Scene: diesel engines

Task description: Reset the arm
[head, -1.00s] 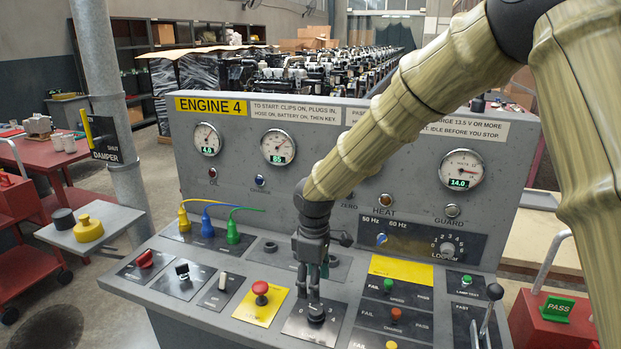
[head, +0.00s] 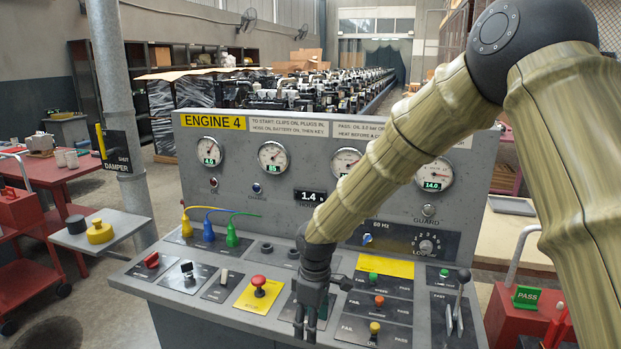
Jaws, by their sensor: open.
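My gripper (head: 307,326) points down over the front of the grey control console (head: 140,272), near its front edge. Its fingers are apart, and I see nothing held between them. It hides most of the dark dial plate beneath it, and the knob there cannot be seen. My arm reaches in from the upper right and covers part of the gauge panel (head: 300,155). A red push button (head: 259,281) on a yellow plate is just left of my gripper. A panel of FAIL and PASS switches (head: 376,315) lies to its right.
A lever (head: 459,291) rises at the console's right. Yellow, blue and green clips (head: 208,230) stand at its left rear. A grey pole (head: 113,85) with a DAMPER sign (head: 115,151) is at left. A red box with a green PASS tag (head: 526,297) stands at right.

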